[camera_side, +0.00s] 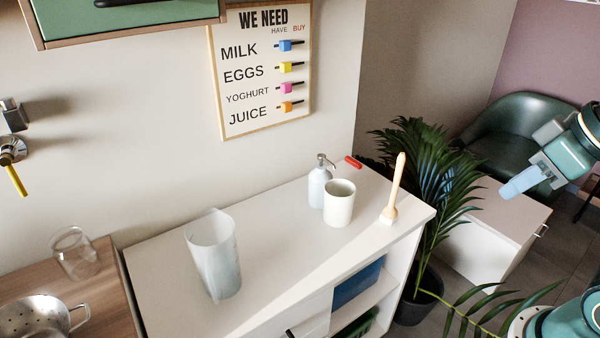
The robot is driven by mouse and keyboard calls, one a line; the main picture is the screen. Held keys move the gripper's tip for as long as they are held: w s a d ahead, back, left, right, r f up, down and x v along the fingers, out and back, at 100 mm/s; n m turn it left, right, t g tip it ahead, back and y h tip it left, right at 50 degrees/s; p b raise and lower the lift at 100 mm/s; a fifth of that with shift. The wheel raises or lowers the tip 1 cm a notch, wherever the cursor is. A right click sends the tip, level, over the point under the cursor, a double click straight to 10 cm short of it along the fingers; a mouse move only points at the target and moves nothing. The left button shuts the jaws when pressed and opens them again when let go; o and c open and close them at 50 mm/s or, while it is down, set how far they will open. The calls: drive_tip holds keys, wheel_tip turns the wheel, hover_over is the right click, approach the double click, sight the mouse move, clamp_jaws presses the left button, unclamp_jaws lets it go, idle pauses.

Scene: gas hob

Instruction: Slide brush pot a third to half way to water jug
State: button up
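The brush pot looks to be the white cylindrical cup (339,207), standing upright and seemingly empty on the white cabinet top (290,245). The water jug looks to be the tall translucent vessel (213,262), upright on the same top, to the left and nearer the front. A clear stretch of surface lies between them. My gripper (505,192) is in the air at the right, beyond the cabinet's right end and well away from both. Its pale blue fingers point down-left, and the gap between them cannot be made out.
A soap dispenser (320,188) stands right behind the pot's left side. A wooden-handled brush (394,195) stands on its bristles to the right. A small red object (353,162) lies at the back. A plant (428,170) rises beyond the right edge. A colander (35,318) and glass (75,254) are far left.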

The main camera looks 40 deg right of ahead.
drive_tip(key=shift+o, duration=1)
drive_tip(key=n+g, duration=0.5)
drive_tip(key=n, duration=1.8)
hover_over(351, 210)
wheel_tip(351, 210, down, 14)
drive_tip(key=shift+s+d+f, duration=0.2)
drive_tip(key=shift+f, duration=0.1)
drive_tip(key=shift+m, duration=0.3)
drive_tip(key=shift+w+a+f, duration=0.1)
drive_tip(key=shift+f, duration=3.3)
drive_tip(key=shift+w+f, duration=0.1)
drive_tip(key=shift+f, duration=3.25)
